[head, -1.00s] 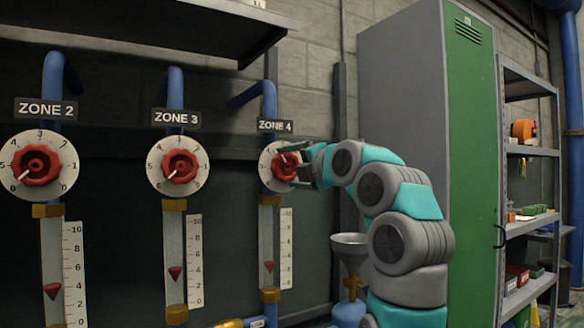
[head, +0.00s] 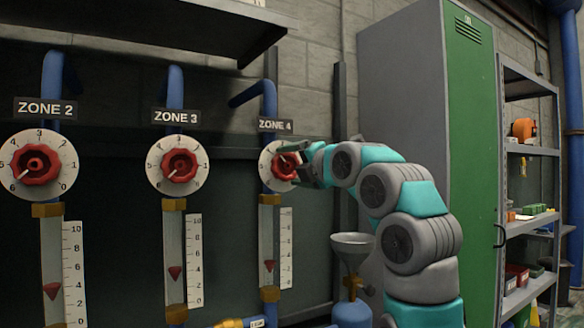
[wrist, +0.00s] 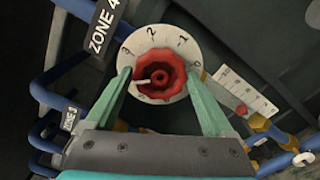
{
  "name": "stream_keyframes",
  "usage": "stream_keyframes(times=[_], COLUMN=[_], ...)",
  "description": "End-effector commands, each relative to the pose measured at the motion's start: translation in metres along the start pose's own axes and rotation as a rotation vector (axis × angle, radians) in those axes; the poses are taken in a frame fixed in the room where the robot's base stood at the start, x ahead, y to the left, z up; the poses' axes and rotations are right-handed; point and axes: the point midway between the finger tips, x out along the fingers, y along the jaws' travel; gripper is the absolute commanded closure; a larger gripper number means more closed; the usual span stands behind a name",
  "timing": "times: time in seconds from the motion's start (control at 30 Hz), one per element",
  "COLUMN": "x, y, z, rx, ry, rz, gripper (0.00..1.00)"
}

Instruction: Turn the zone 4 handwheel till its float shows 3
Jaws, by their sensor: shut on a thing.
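The zone 4 handwheel (head: 282,166) is a red knob on a white numbered dial under the ZONE 4 sign (head: 274,125). My gripper (wrist: 160,75) is shut on this handwheel, one green finger on each side of it in the wrist view. The handwheel's white pointer (wrist: 143,81) points left in the wrist view, toward dial marks hidden by the left finger. The zone 4 float (head: 269,266) is a red cone in the tube below, low on its scale (head: 286,248), around 2 to 3; the exact reading is too small to tell. It also shows in the wrist view (wrist: 241,110).
Zone 3 (head: 179,165) and zone 2 (head: 36,164) handwheels stand to the left with their own floats. A grey funnel (head: 352,241) on a blue vessel stands below my arm. A green locker (head: 470,150) and shelving stand to the right. A dark shelf (head: 180,25) overhangs above.

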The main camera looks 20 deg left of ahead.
Motion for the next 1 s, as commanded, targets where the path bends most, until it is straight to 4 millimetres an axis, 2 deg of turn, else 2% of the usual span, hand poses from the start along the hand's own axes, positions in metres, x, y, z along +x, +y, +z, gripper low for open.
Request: stream_keyframes(times=[0.27,0.87,0.9,1.0], x=[-0.0015,-0.0018,-0.0016,-0.0011], y=[0.0053,0.0024,0.0024,0.0017], z=[-0.0015,-0.0016,-0.0017,-0.002], rx=[-0.037,-0.113,-0.113,-0.112], ry=[0.001,0.002,0.003,0.003], rz=[0.008,0.003,0.003,0.002], gripper=[0.8,0.8,0.1,0.0])
